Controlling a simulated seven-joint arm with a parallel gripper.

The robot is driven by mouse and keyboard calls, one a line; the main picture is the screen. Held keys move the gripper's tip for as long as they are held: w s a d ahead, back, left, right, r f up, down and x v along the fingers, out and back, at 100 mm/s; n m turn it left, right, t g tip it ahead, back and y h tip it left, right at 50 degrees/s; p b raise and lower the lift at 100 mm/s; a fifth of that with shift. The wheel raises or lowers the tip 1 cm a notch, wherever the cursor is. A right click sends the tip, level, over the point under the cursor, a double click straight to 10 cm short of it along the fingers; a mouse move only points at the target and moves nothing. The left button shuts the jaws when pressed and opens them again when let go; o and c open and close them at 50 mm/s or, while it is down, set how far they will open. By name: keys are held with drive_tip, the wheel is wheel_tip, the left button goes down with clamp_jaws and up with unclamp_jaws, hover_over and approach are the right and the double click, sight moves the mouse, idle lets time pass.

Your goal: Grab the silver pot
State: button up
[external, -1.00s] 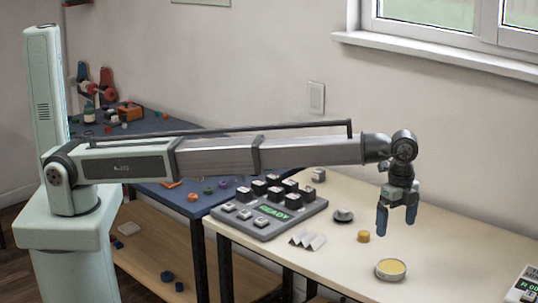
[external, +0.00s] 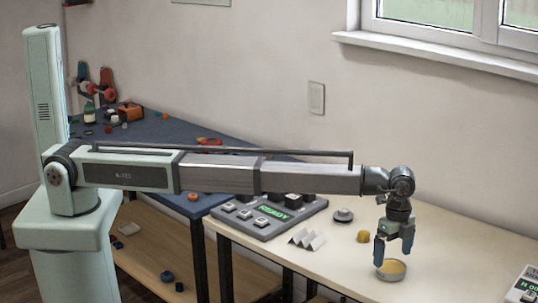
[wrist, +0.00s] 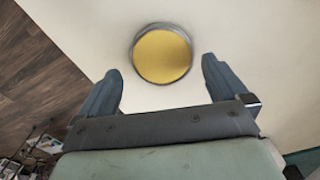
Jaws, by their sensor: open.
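The silver pot (external: 391,272) is a low round tin with a yellow top or filling. It stands on the cream table near its front edge. In the wrist view the pot (wrist: 162,54) lies ahead of my fingertips, roughly centred between them. My gripper (external: 394,248) is open, pointing down, just above the pot in the external view. In the wrist view my gripper (wrist: 160,82) has its two blue-grey fingers wide apart, with nothing between them. The fingers partly hide the pot's far side in the external view.
A small yellow piece (external: 363,236) and a grey round knob-like thing (external: 343,215) stand behind and left of the pot. A folded white card (external: 307,238) and a grey button panel (external: 262,215) are farther left. A display device (external: 524,287) is at the right edge.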

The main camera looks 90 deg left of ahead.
sight(392, 266)
drive_tip(key=shift+w+f, duration=0.15)
drive_tip(key=shift+f, duration=1.75)
drive_tip(key=shift+c, duration=0.5)
drive_tip(key=c, duration=0.9)
